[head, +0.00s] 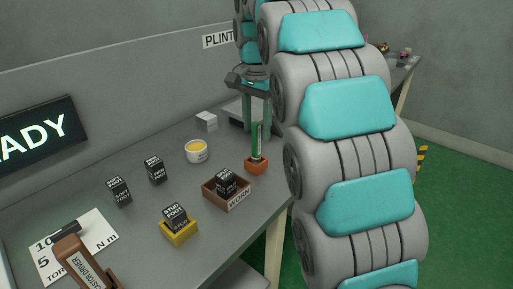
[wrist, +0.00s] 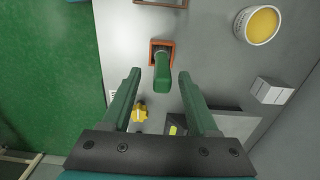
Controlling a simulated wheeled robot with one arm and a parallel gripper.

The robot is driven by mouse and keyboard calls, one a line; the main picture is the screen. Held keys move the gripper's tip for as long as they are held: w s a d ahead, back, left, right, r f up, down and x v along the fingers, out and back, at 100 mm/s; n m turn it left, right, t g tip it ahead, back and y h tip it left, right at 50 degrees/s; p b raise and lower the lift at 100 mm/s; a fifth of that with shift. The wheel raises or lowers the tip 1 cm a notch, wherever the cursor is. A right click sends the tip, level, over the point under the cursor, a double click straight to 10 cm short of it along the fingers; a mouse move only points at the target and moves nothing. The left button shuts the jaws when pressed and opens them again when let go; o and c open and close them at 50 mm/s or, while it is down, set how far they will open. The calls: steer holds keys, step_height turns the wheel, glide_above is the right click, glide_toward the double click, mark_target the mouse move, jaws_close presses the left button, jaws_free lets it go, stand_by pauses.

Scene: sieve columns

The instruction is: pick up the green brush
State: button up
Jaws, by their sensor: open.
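The green brush (head: 256,140) stands upright in a small orange holder (head: 256,166) near the table's front edge. In the wrist view the brush (wrist: 161,72) is seen from above, its top between and just beyond my fingertips, with the orange holder (wrist: 163,43) beneath it. My gripper (head: 257,128) is open, its two green fingers pointing down. In the wrist view my gripper (wrist: 157,75) has one finger on each side of the brush, with gaps on both sides. The brush's lower end is hidden in the holder.
A tub with yellow contents (head: 197,151), a white box (head: 206,121) and a wooden tray marked WORN (head: 227,192) holding a black block stand nearby on the grey table (head: 140,220). A yellow knob (wrist: 139,112) shows below the fingers. My arm blocks the right side of the head view.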

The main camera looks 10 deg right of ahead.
mark_target(256, 142)
steer(key=shift+w+f, duration=0.1)
steer(key=shift+f, duration=2.55)
jaws_close()
